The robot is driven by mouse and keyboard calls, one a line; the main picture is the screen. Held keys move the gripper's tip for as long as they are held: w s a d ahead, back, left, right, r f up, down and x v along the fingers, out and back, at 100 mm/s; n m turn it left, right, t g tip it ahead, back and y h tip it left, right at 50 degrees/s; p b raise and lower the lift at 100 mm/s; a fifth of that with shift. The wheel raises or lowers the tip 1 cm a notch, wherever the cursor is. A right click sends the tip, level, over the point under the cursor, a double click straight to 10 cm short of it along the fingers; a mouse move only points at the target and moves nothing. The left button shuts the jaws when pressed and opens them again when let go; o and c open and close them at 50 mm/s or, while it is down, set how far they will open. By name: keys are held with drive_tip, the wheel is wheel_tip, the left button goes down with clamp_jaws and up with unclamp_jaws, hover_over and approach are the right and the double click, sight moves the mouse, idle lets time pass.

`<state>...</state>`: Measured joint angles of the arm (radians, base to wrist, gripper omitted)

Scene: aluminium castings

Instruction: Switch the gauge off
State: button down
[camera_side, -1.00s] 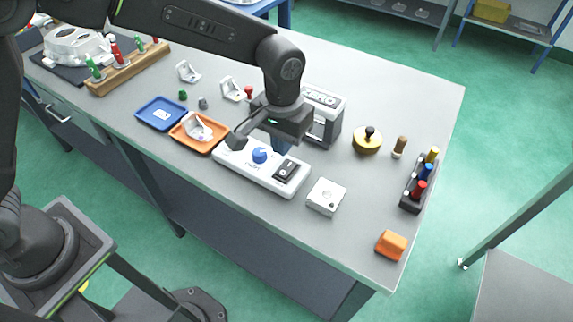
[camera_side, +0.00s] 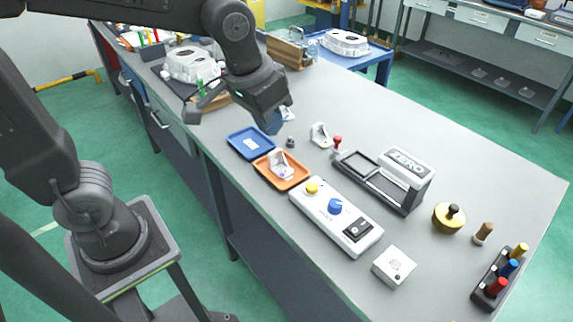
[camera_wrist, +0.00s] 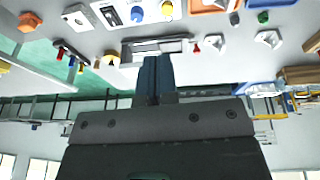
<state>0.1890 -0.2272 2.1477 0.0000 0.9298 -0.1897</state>
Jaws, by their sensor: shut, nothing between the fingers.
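A white control box (camera_side: 335,215) lies on the bench with a yellow button (camera_side: 312,187), a blue knob (camera_side: 335,206) and a black rocker switch (camera_side: 356,230). It also shows at the top of the wrist view (camera_wrist: 150,13). Behind it stands a grey framed device (camera_side: 380,185) with a plate marked ZERO (camera_side: 407,163). Which one is the gauge, and the switch's setting, I cannot tell. My gripper (camera_side: 273,124) is over the bench behind the trays, left of both devices, apart from them. Its blue fingers (camera_wrist: 158,68) are shut and empty.
A blue tray (camera_side: 250,145) and an orange tray (camera_side: 283,182) holding a casting lie left of the control box. A white block (camera_side: 394,267), brass knob-topped weight (camera_side: 448,217), wooden-handled tool (camera_side: 483,234) and marker rack (camera_side: 500,278) stand right. The bench's back right is clear.

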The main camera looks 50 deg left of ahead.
drive_tip(key=s+a+t, duration=0.2)
drive_tip(key=s+a, duration=0.4)
drive_tip(key=s, duration=0.3)
drive_tip(key=shift+s+y, duration=0.3)
drive_tip(key=shift+s, duration=0.05)
drive_tip(key=shift+d+r, duration=0.1)
drive_tip(key=shift+r, duration=0.05)
drive_tip(key=w+d+r+n+g, duration=0.1)
drive_tip(key=w+d+n+g, duration=0.2)
drive_tip(key=w+d+n, duration=0.75)
drive_tip(key=w+d+f+n+g, duration=0.2)
drive_tip(key=w+d+f+n, duration=0.5)
drive_tip(key=w+d, duration=0.2)
drive_tip(key=shift+d+f, duration=0.4)
drive_tip(key=shift+d, duration=0.3)
drive_tip(key=shift+n, duration=0.25)
